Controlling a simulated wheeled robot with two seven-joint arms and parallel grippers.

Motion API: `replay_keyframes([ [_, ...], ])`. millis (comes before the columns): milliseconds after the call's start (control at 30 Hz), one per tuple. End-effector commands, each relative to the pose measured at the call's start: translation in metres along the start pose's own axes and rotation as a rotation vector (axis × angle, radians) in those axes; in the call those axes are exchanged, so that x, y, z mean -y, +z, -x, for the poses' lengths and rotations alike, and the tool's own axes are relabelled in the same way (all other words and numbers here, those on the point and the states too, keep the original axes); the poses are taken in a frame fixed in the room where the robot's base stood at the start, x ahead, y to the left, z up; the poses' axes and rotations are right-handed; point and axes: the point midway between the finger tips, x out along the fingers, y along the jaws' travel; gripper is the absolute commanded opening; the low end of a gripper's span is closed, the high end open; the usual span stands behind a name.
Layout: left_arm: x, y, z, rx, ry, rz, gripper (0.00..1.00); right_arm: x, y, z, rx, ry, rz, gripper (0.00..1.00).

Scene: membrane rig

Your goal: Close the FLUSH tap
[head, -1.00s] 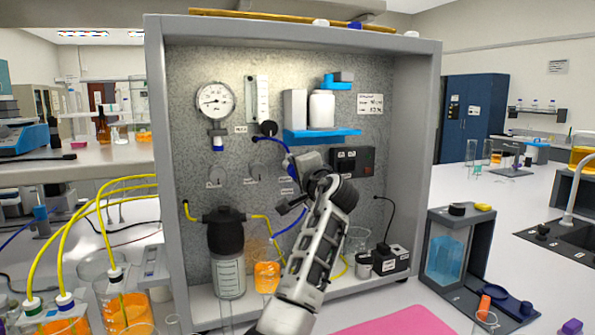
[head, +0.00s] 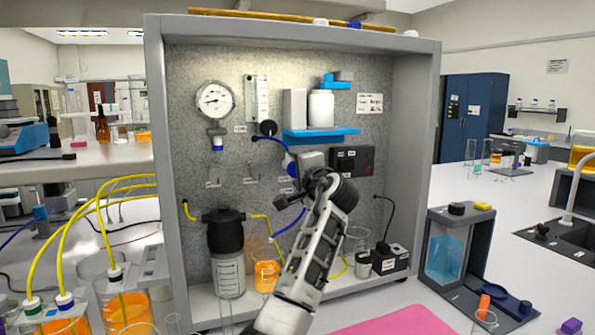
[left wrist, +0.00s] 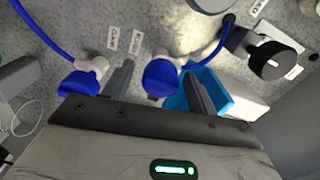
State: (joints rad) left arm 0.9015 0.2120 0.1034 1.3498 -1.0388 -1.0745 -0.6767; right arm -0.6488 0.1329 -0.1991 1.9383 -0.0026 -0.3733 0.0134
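My left gripper (head: 288,180) is in front of the rig's back panel, below the blue shelf. In the left wrist view its two dark fingers (left wrist: 160,88) are apart, one on each side of a blue tap handle (left wrist: 161,80). Gaps show between the handle and the fingers, so I see no grip on it. A second blue tap (left wrist: 82,80) is left of the fingers, outside them. Two small labels (left wrist: 124,41) are on the panel near the taps. I cannot read for sure which one says FLUSH. In the head view my gripper hides most of this tap area.
A blue tube (left wrist: 50,32) runs to the left tap. A black knob (left wrist: 275,60) is to the right of the fingers. A blue shelf (head: 300,136) with bottles is above the gripper. A beaker of orange liquid (head: 267,275) stands below on the rig floor.

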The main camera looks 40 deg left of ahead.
Motion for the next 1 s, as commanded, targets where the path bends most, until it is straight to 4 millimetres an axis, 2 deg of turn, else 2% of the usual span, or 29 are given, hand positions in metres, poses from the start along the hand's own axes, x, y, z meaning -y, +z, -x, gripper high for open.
replay_keyframes([
  [233, -0.001, 0.0, 0.003, 0.0, 0.001, 0.002, 0.58, 0.0, 0.001, -0.001, -0.001, 0.001, 0.0, 0.36],
  [367, -0.002, 0.0, 0.017, -0.001, 0.0, 0.003, 0.58, 0.0, 0.004, -0.004, -0.002, 0.001, -0.001, 0.36],
  [567, -0.004, 0.0, 0.061, -0.003, 0.001, 0.006, 0.58, 0.0, 0.01, -0.01, -0.002, -0.002, -0.003, 0.36],
  [800, -0.003, 0.0, 0.118, -0.004, 0.001, 0.004, 0.58, 0.004, 0.008, -0.014, -0.021, -0.014, -0.005, 0.36],
  [1000, -0.002, 0.0, 0.149, -0.002, 0.001, 0.001, 0.58, 0.006, 0.009, -0.015, -0.018, -0.02, -0.002, 0.36],
])
